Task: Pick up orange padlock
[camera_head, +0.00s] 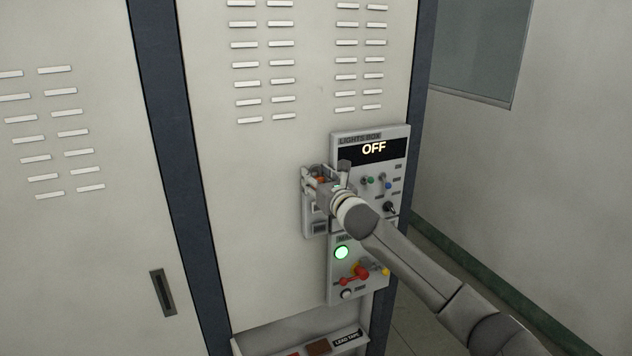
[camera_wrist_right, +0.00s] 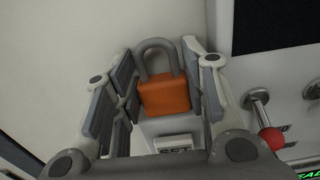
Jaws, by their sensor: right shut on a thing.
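The orange padlock (camera_wrist_right: 165,94) with a grey shackle shows between the fingers of my right gripper (camera_wrist_right: 160,100) in the right wrist view. The gripper is shut on it, and the shackle points up. In the head view my right gripper (camera_head: 319,180) is at the left edge of the lights box panel (camera_head: 398,146). Only a small orange bit of the padlock shows there, the rest being hidden by the gripper. My left gripper is in neither view.
A lower panel (camera_head: 335,290) has a lit green button (camera_head: 341,252) and a red lever (camera_head: 355,276). A shelf (camera_head: 350,345) with labelled slots is at the cabinet's bottom. In the wrist view a red-knobbed lever (camera_wrist_right: 271,138) stands close right of the gripper.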

